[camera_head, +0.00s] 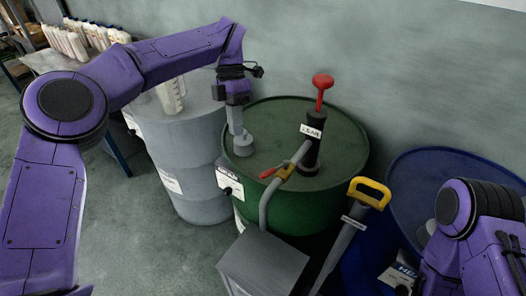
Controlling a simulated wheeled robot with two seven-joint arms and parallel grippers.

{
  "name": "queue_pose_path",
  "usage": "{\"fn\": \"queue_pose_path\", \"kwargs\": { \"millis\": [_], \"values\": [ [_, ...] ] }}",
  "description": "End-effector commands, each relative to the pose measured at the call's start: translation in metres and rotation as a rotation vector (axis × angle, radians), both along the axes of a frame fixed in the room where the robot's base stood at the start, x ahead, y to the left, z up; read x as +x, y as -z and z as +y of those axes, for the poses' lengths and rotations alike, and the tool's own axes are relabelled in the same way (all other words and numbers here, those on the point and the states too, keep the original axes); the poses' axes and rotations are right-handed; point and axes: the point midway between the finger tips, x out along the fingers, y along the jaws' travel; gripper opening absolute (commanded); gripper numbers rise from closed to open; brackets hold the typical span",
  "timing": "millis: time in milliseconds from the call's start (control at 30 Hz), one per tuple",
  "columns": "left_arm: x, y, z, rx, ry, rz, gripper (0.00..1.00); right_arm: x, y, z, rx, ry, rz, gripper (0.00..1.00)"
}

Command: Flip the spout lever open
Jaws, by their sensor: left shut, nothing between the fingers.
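The spout lever (268,173) is a small red lever by a yellowish fitting on the grey spout pipe (265,207). The pump stands on the green drum (345,160). My left gripper (242,146) points down over the left part of the drum top, up and left of the lever and apart from it. It is shut and empty. My right arm shows at the lower right, but its fingers are not visible.
A grey drum (185,135) with a clear jug (170,97) stands left of the green drum. A blue drum (425,175) is at the right, with a yellow-handled tool (370,192) before it. White bottles (70,40) line a table at the back left.

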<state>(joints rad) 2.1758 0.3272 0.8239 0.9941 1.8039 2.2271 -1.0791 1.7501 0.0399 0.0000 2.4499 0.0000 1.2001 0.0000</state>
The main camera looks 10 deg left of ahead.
Motion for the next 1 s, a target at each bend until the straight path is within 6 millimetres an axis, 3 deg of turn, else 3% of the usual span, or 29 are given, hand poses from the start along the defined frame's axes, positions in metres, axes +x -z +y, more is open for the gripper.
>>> {"fn": "queue_pose_path", "kwargs": {
  "millis": [33, 100, 200, 467, 700, 1000],
  "values": [
    [0.002, -0.028, -0.008, -0.104, -0.014, -0.008, 0.0, 0.0, -0.001, 0.0, 0.0, 0.0, 0.0, 0.89],
    [0.002, -0.052, -0.015, -0.201, -0.016, -0.012, 0.0, 0.0, -0.001, 0.0, 0.0, 0.0, 0.0, 0.89],
    [0.0, -0.059, -0.02, -0.249, -0.013, -0.013, 0.0, 0.0, 0.001, 0.0, 0.0, 0.0, 0.0, 0.89],
    [-0.017, -0.016, -0.037, -0.246, -0.011, -0.009, 0.0, 0.0, 0.011, 0.0, 0.0, 0.0, 0.0, 0.89],
    [-0.034, 0.027, -0.055, -0.243, -0.012, -0.01, 0.0, 0.0, 0.005, 0.0, 0.0, 0.0, 0.0, 0.89],
    [-0.054, 0.046, -0.077, -0.242, -0.014, -0.011, 0.0, 0.0, -0.004, 0.0, 0.0, 0.0, 0.0, 0.89]
  ]
}}
